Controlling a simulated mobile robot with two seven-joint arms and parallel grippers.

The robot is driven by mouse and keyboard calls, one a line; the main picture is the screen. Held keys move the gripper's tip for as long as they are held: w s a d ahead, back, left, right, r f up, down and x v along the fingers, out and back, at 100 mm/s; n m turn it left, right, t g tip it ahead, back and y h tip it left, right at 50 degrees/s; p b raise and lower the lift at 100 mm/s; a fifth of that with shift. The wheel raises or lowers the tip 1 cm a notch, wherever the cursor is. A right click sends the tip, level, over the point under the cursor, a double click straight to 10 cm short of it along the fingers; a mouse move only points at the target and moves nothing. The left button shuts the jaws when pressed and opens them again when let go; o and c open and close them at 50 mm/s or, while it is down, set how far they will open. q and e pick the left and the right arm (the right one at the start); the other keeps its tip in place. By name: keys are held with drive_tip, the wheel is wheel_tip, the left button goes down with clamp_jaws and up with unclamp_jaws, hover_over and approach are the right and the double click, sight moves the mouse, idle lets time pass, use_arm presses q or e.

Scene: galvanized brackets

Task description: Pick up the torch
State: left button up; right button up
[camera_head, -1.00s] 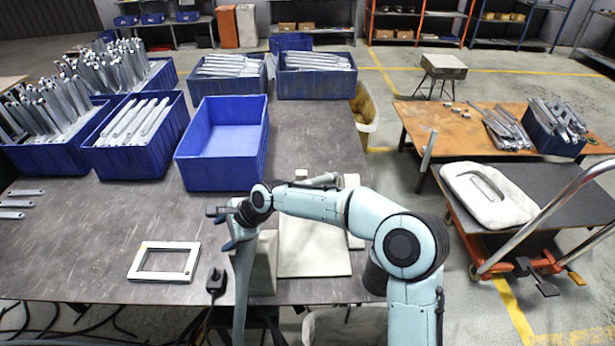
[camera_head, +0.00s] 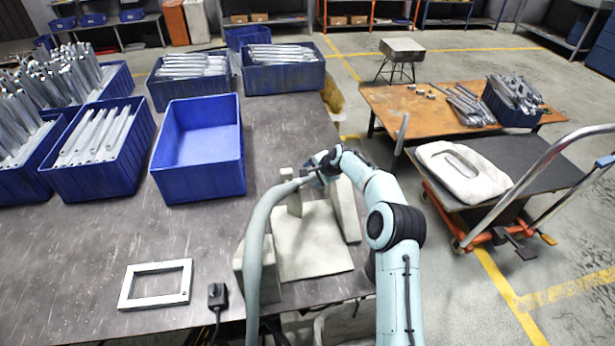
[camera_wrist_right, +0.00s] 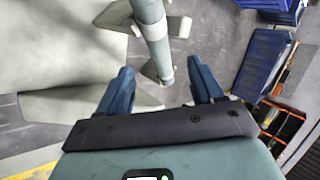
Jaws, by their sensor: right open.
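The torch (camera_head: 284,190) is a grey-green tube that curves up from the table's front edge to my right gripper in the head view. Its far end is hidden behind the gripper. My right gripper (camera_head: 318,172) is beside it, above a pale stand (camera_head: 311,240). In the right wrist view, the torch's grey tube (camera_wrist_right: 151,35) passes through a pale holder and comes down just ahead of the gap between the two blue fingers of the right gripper (camera_wrist_right: 162,88). The fingers are open and apart from each other; I cannot tell whether either touches the tube. My left gripper is not in view.
An empty blue bin (camera_head: 203,185) stands left of the torch, with bins of metal brackets around it. A white rectangular frame (camera_head: 126,291) and a small black device (camera_head: 217,295) lie at the front. The table's middle, between bin and stand, is bare.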

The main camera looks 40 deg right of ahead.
sight(302, 180)
drive_tip(key=x, duration=0.3)
drive_tip(key=shift+w+a+p, duration=0.2)
drive_tip(key=shift+w+p, duration=0.05)
drive_tip(key=shift+p, duration=0.1)
drive_tip(key=x, duration=0.2)
drive_tip(key=a+p+x, duration=0.1)
drive_tip(key=x, duration=0.1)
drive_tip(key=shift+f, duration=0.1)
drive_tip(key=shift+w+d+f+p, duration=0.1)
drive_tip(key=shift+w+f+p, duration=0.05)
drive_tip(key=shift+f+p, duration=0.2)
drive_tip(key=shift+c, duration=0.7)
drive_tip(key=shift+s, duration=0.25)
drive_tip(key=c, duration=1)
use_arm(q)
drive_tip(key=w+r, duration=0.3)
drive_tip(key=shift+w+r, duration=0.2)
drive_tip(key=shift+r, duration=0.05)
use_arm(e)
drive_tip(key=shift+w, duration=0.1)
